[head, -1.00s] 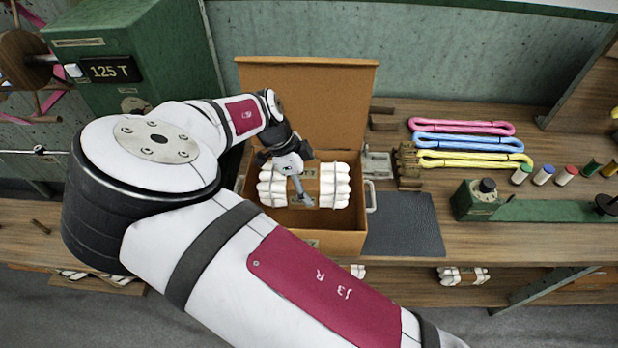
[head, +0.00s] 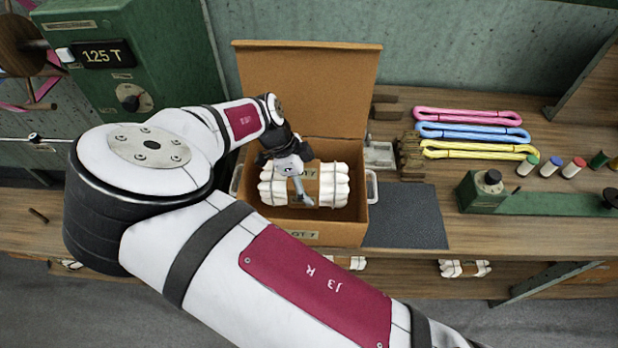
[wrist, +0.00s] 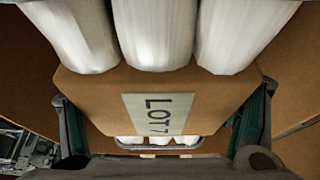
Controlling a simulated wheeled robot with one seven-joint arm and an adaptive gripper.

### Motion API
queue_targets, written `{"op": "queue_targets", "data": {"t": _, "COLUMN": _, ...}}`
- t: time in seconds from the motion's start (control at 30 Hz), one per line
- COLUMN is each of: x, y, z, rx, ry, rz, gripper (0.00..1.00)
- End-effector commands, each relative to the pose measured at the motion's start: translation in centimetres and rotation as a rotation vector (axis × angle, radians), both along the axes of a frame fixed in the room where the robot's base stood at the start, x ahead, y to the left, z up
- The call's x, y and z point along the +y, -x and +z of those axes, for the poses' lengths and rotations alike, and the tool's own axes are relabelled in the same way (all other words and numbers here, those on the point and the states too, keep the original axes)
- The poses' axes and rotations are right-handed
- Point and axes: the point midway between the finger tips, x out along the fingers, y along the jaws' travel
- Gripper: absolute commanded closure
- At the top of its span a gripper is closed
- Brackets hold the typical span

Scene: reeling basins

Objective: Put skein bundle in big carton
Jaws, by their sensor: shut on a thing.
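The skein bundle (head: 333,186) is a block of white skeins with a brown band around its middle. It also fills the upper wrist view (wrist: 155,35), where its band carries a "LOT 7" label. My gripper (head: 300,190) is shut on the band from above, with a finger on each side in the wrist view (wrist: 160,120). The big carton (head: 320,232) is an open brown box with its lid raised at the back and a handle at each side. The bundle is over or inside its opening; whether it touches the floor I cannot tell.
A dark mat (head: 405,218) lies right of the carton. Pink, blue and yellow skeins (head: 470,133) lie behind it. A green device (head: 487,192) and several small spools are farther right. A green machine (head: 130,50) stands at the back left. More white bundles (head: 465,268) sit on the lower shelf.

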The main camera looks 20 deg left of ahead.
Motion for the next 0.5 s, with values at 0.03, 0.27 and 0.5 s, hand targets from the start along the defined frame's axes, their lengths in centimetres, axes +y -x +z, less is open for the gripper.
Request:
{"op": "queue_targets", "data": {"t": 0.03, "x": 0.0, "y": -0.1, "z": -0.2, "rx": -0.001, "ry": 0.0, "rz": 0.0, "gripper": 0.74}}
{"op": "queue_targets", "data": {"t": 0.27, "x": 0.0, "y": 0.0, "z": -1.1, "rx": 0.0, "ry": 0.0, "rz": 0.0, "gripper": 0.74}}
{"op": "queue_targets", "data": {"t": 0.5, "x": 0.0, "y": -0.1, "z": -2.1, "rx": 0.0, "ry": 0.0, "rz": -0.001, "gripper": 0.74}}
